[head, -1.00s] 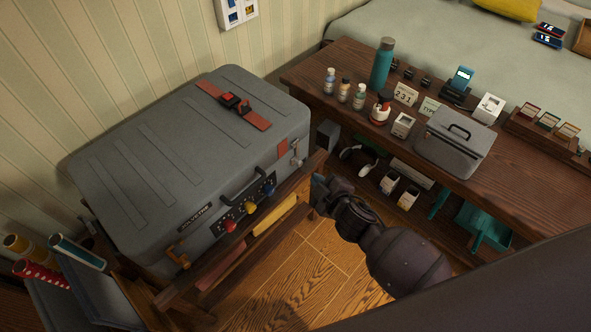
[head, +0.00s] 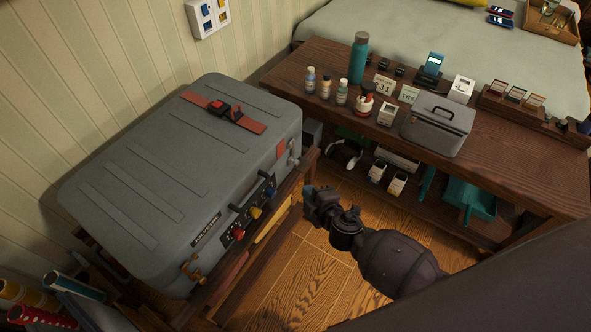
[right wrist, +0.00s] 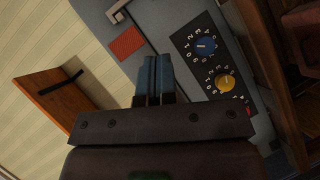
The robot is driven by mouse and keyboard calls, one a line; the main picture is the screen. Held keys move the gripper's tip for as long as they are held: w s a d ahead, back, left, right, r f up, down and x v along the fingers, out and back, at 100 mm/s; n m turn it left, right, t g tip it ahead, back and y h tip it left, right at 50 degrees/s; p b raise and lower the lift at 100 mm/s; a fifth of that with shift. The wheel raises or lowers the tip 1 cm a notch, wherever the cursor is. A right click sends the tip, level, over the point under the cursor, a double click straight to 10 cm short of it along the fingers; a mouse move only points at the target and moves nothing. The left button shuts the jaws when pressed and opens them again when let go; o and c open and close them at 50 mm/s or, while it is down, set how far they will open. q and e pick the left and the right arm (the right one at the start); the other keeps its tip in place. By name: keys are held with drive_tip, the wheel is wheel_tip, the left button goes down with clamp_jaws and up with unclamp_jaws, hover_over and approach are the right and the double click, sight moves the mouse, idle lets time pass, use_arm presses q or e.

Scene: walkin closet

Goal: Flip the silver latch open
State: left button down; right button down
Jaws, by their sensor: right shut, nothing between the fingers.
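The dial panel (right wrist: 215,62) is right of the fingers. My left gripper is not in view.
An orange latch (head: 193,268) and a dark handle (head: 247,192) are on the same suitcase face. A wooden table (head: 500,160) with bottles, cards and a grey box (head: 437,125) stands to the right. Open wooden floor (head: 315,270) lies below my right gripper.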

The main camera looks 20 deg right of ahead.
sight(290, 161)
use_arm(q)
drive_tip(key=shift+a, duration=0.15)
use_arm(e)
drive_tip(key=shift+w, duration=0.1)
idle(0.3)
